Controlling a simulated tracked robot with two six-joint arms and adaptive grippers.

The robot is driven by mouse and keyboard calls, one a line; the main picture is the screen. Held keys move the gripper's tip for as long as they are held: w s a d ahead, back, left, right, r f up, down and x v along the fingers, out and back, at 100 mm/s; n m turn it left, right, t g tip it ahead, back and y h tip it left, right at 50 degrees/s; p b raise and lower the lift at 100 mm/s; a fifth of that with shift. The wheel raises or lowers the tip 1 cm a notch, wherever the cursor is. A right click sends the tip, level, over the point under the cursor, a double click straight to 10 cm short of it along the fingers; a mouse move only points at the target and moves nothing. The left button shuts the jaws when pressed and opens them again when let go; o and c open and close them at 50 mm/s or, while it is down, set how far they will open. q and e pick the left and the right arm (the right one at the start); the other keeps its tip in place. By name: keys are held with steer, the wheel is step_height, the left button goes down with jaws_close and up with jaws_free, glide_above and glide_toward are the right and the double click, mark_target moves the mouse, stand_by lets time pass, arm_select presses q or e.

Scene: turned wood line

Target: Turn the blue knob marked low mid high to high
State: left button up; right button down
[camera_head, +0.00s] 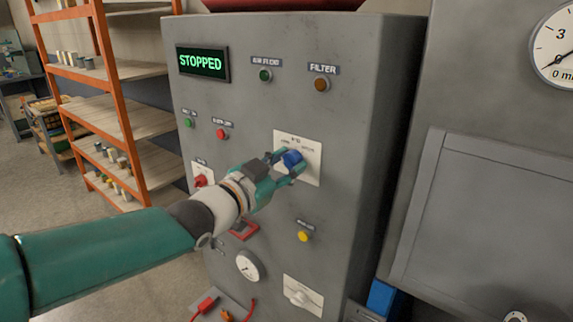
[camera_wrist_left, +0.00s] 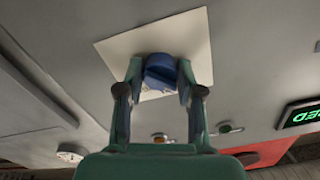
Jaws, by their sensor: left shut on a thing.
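The blue knob (camera_head: 292,158) sits on a white plate (camera_head: 311,168) on the front of the grey cabinet. The small marks on the plate are too blurred to read, so I cannot tell where the knob points. My left gripper (camera_head: 287,167) is at the knob, with its fingers on either side of it. In the left wrist view the blue knob (camera_wrist_left: 160,70) lies between the two fingertips (camera_wrist_left: 160,84), and the gripper is shut on it. The white plate (camera_wrist_left: 128,47) shows behind. My right gripper is in neither view.
An orange shelf rack (camera_head: 122,120) stands at left. A second grey machine (camera_head: 480,220) stands at right.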

arm_select(q)
steer(key=shift+f+m+b, duration=0.2)
steer(key=shift+m+b, duration=1.35)
steer(key=shift+m, duration=0.15)
steer(key=m+b, duration=0.2)
steer(key=m, duration=0.1)
steer(key=shift+m, duration=0.3)
steer(key=m+b, duration=0.2)
steer(key=m, duration=0.3)
steer(key=shift+m, duration=0.3)
steer(key=m+b, duration=0.1)
steer(key=m, duration=0.4)
steer(key=shift+d+f, duration=0.1)
steer(key=shift+f, duration=0.05)
steer(key=shift+m, duration=0.3)
steer(key=o, duration=0.9)
steer(key=shift+o, duration=1.2)
steer(key=shift+r, duration=0.2)
steer(key=shift+s, duration=0.1)
